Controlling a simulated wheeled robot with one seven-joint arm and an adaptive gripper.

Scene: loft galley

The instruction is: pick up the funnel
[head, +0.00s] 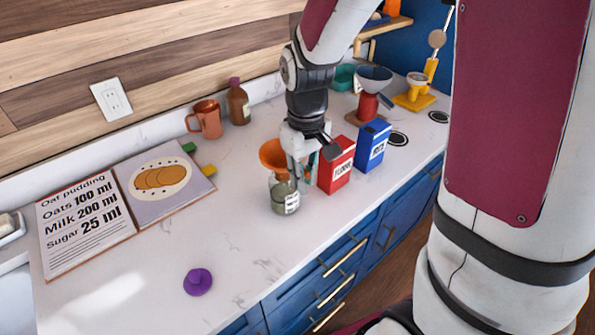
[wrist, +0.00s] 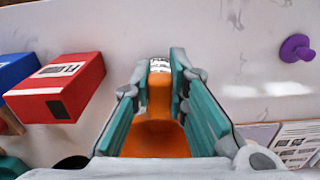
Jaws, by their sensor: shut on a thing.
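The orange funnel (head: 272,155) is wide end up above a small glass jar (head: 284,200) with a white label, on the counter. My gripper (head: 298,172) points down at the funnel and is shut on it. In the wrist view the funnel (wrist: 158,138) lies between the two teal finger pads of my gripper (wrist: 163,70), with the jar's label (wrist: 160,65) just past its narrow end. I cannot tell whether the spout is still inside the jar's neck. My fingers hide part of the funnel in the head view.
A red flour box (head: 335,167) stands close to the right of my gripper, with a blue box (head: 372,146) beside it. A purple knobbed lid (head: 197,282) lies nearer the front. An open recipe book (head: 85,225) lies left. The counter between book and jar is clear.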

